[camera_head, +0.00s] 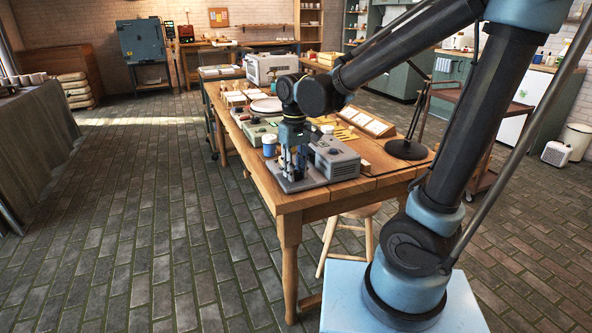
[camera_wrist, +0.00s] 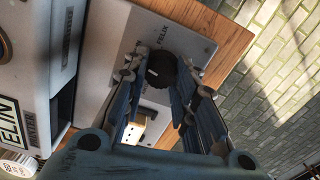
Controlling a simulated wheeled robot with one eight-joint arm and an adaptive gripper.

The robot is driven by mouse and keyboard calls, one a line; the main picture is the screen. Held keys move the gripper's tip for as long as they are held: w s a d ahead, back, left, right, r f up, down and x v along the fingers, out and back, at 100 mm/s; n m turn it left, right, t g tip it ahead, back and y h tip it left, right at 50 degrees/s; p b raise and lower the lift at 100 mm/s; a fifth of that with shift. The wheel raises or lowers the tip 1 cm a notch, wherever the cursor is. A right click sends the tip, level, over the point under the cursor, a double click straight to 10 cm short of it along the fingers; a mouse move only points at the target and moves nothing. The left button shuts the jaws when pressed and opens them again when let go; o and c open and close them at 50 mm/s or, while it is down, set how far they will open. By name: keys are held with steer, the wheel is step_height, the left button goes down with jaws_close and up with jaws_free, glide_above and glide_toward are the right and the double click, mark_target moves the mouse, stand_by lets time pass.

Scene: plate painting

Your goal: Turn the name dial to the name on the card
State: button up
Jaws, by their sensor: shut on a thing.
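The black round name dial (camera_wrist: 161,70) sits on a light grey panel (camera_wrist: 122,48) in the wrist view. The name FELIX is printed near it; other names are hidden or too small to read. My gripper (camera_wrist: 156,78) has its fingers on either side of the dial and is shut on it. A small pale mark shows on the dial, but I cannot tell which name it points at. In the head view, my gripper (camera_head: 291,165) is low over the grey device (camera_head: 305,182) at the table's front corner.
A grey boxy unit (camera_head: 338,158) stands right beside the dial panel. A blue and white jar (camera_head: 269,146) stands behind to the left. A black lamp base (camera_head: 405,149) and framed cards (camera_head: 366,121) are on the wooden table (camera_head: 290,201).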

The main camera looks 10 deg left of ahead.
mark_target(296, 171)
steer(key=n, duration=0.4)
steer(key=shift+d+n, duration=0.1)
steer(key=shift+n, duration=0.2)
steer(key=shift+w+n, duration=0.1)
steer(key=shift+n, duration=1.5)
steer(key=shift+r+n, duration=0.1)
steer(key=shift+n, duration=0.2)
steer(key=o, duration=1.1)
steer(key=shift+c, duration=0.2)
step_height(296, 171, up, 12)
steer(key=shift+w, duration=0.1)
